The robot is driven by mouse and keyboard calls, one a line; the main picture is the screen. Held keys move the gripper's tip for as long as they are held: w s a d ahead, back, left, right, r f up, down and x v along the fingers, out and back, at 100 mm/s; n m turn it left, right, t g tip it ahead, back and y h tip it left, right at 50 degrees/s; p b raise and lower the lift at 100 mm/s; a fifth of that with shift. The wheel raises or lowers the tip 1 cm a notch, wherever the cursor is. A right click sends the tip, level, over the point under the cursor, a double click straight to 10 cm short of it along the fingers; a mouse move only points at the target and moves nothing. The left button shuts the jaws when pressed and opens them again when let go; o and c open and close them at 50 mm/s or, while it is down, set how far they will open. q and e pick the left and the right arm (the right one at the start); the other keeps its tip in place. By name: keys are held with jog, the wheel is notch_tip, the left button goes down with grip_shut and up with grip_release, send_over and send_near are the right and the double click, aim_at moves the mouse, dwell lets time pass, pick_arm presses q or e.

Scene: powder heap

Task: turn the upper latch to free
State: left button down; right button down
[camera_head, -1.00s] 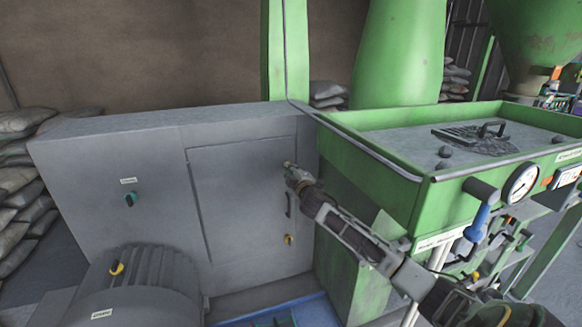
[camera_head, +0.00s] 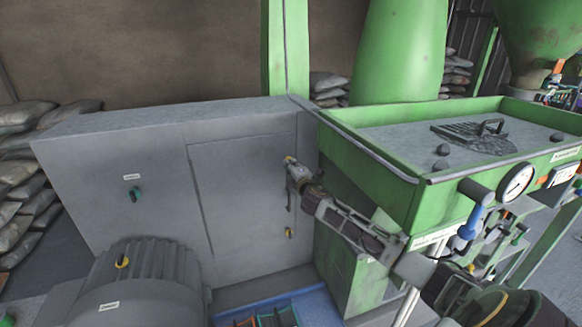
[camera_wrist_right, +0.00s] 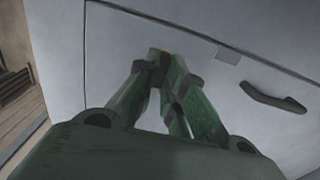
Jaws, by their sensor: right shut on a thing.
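The upper latch (camera_head: 288,159) is a small yellow piece on the right edge of the grey cabinet door (camera_head: 240,190). My right gripper (camera_head: 292,166) is at it, its fingers closed around it. In the right wrist view my gripper's fingers (camera_wrist_right: 168,60) come together against the door, with only a sliver of yellow (camera_wrist_right: 165,53) between their tips; they hide the rest of the latch, so its angle cannot be told. The lower yellow latch (camera_head: 289,232) shows below the dark door handle (camera_wrist_right: 272,98). My left gripper is not in view.
A grey motor (camera_head: 140,285) stands in front of the cabinet at the left. A green sifter box (camera_head: 400,190) with a gauge (camera_head: 516,181) is close on the right, beside my right arm. A blue tray (camera_head: 285,300) lies below the door.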

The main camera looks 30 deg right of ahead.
jog(key=c, duration=1.5)
grip_release()
jog(key=shift+v, duration=5.95)
jog(key=shift+f, duration=0.1)
